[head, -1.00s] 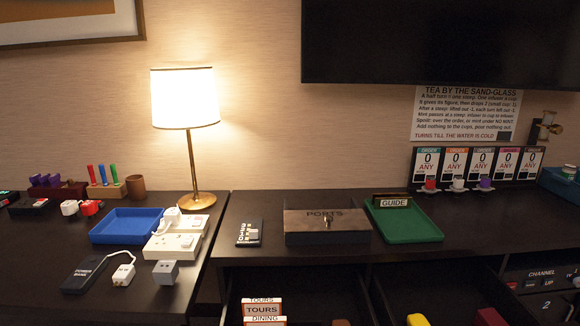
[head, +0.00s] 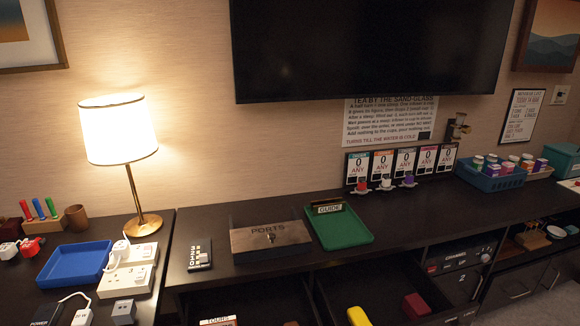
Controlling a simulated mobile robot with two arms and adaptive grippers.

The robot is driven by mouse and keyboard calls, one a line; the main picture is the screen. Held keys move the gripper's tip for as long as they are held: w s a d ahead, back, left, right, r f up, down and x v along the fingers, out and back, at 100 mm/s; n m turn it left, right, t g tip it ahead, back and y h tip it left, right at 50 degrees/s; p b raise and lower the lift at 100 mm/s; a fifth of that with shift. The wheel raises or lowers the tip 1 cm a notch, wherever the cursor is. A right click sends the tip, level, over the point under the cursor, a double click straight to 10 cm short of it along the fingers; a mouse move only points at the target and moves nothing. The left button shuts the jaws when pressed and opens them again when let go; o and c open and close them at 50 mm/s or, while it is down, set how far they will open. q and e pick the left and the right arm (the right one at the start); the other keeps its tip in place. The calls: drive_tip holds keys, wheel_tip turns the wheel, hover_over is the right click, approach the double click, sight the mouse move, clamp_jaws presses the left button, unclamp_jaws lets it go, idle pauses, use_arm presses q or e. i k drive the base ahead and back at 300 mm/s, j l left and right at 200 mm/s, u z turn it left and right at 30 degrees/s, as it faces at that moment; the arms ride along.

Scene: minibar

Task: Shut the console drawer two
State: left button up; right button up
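Two drawers stand pulled open under the dark console top (head: 400,222). The left open drawer (head: 262,300) holds striped TOURS blocks (head: 218,321) at the bottom edge of the view. The right open drawer (head: 372,287) holds a yellow block (head: 358,316) and a red block (head: 416,305). Their fronts are cut off below the picture. No number shows on either, so I cannot tell which is drawer two. A dark panel (head: 463,283) marked "2" is to their right, below a CHANNEL panel (head: 460,258). Neither of my grippers is in view.
On the console top are a remote (head: 200,254), a wooden PORTS box (head: 270,236) and a green tray (head: 340,228). A lit lamp (head: 118,130), blue tray (head: 75,263) and white sockets (head: 128,268) are at left. A blue basket (head: 490,177) stands at right.

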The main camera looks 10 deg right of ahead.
sight(379, 285)
drive_tip(key=z, duration=1.4)
